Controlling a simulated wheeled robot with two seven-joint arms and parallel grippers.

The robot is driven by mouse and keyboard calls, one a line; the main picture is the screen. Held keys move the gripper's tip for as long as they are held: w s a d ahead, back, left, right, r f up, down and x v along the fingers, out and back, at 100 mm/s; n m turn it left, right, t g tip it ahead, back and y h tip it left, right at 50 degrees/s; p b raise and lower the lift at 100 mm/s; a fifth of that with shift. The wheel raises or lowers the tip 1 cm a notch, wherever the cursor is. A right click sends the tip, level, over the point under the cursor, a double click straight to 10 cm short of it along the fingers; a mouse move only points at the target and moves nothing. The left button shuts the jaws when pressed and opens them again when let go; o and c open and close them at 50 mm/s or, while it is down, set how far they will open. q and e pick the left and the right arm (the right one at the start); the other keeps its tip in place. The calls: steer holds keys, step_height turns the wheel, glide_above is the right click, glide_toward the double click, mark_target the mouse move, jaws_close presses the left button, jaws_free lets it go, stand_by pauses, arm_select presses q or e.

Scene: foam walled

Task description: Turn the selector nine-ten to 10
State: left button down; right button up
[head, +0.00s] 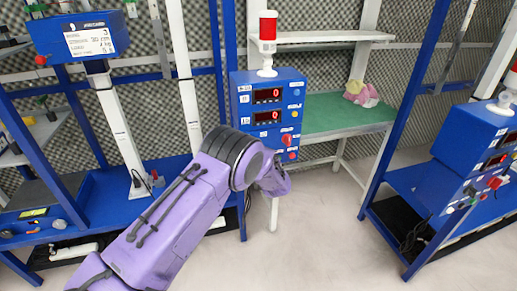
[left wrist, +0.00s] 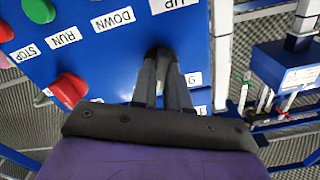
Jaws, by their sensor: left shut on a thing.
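A blue control box (head: 262,100) with two red number displays stands beyond my left arm in the head view. In the left wrist view its blue face (left wrist: 105,55) carries labels STOP, RUN, DOWN and UP. My left gripper (left wrist: 160,65) has its fingers close together at this face, shut on a small dark knob below the UP label. The fingers hide most of the knob and part of a label ending in G. I cannot read a nine-ten marking or tell where the knob points. My right gripper is in neither view.
A red knob (left wrist: 68,88) and a green button (left wrist: 38,10) sit on the same face. A red lamp (head: 268,25) tops the box. A green-topped table (head: 330,113) stands behind, and another blue box (head: 470,140) stands at right. Grey floor lies open between.

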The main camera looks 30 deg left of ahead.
arm_select(q)
steer(key=shift+f+m, duration=0.15)
steer(key=shift+m, duration=0.45)
steer(key=c, duration=1.1)
jaws_free()
steer(key=b+v, duration=0.1)
steer(key=v, duration=0.9)
steer(key=shift+s+d, duration=0.2)
steer(key=shift+d, duration=0.05)
